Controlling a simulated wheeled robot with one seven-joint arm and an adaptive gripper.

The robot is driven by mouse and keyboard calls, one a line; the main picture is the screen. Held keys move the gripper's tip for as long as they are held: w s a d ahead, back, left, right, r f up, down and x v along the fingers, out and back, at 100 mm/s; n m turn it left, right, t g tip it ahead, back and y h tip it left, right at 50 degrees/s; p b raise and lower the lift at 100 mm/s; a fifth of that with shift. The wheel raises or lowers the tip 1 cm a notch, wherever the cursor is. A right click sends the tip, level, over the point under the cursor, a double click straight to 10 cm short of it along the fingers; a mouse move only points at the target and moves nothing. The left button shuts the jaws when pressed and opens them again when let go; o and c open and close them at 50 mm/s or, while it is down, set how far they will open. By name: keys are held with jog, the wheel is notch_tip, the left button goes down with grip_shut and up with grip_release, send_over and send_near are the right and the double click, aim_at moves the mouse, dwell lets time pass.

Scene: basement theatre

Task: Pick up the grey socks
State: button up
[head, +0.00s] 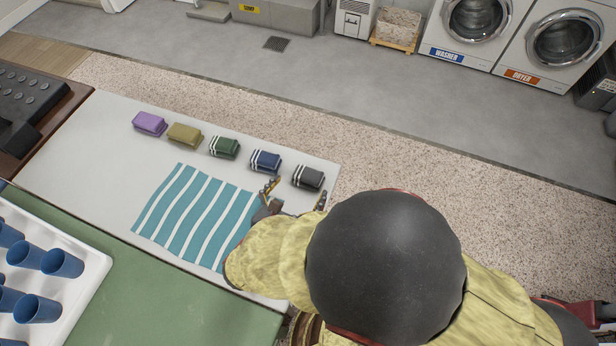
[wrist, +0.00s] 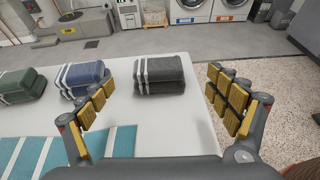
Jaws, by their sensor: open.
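The grey socks (head: 308,177) are a folded dark grey bundle with white stripes, at the right end of a row on the white table (head: 95,180). In the wrist view the grey socks (wrist: 160,74) lie ahead, between my open fingers and beyond them, nearer the left finger. My gripper (head: 295,194) is open and empty, just in front of the socks, partly hidden by my arm in the head view. In the wrist view my gripper (wrist: 165,105) shows both yellow-padded fingers spread wide. No contact with the socks shows.
Blue socks (head: 265,161) lie just left of the grey ones, then green socks (head: 224,147), olive socks (head: 184,134) and purple socks (head: 150,123). A teal striped cloth (head: 195,215) lies in front. A white tray with blue cups (head: 95,270) stands at lower left. The table's right edge is close.

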aim_at(305, 181)
jog(key=shift+w+a+f, duration=0.1)
jog(key=shift+a+f, duration=0.05)
jog(key=shift+f, duration=0.05)
jog(key=b+x, duration=0.1)
jog(key=x, duration=0.1)
jog(key=b+x, duration=0.1)
jog(key=x, duration=0.1)
jog(key=b+x, duration=0.1)
jog(key=x, duration=0.1)
jog(key=shift+f, duration=0.4)
jog(key=shift+w+d+b, duration=0.25)
jog(key=shift+w+b, duration=0.1)
jog(key=shift+w, duration=0.15)
jog(key=shift+c, duration=0.7)
jog(key=c, duration=1)
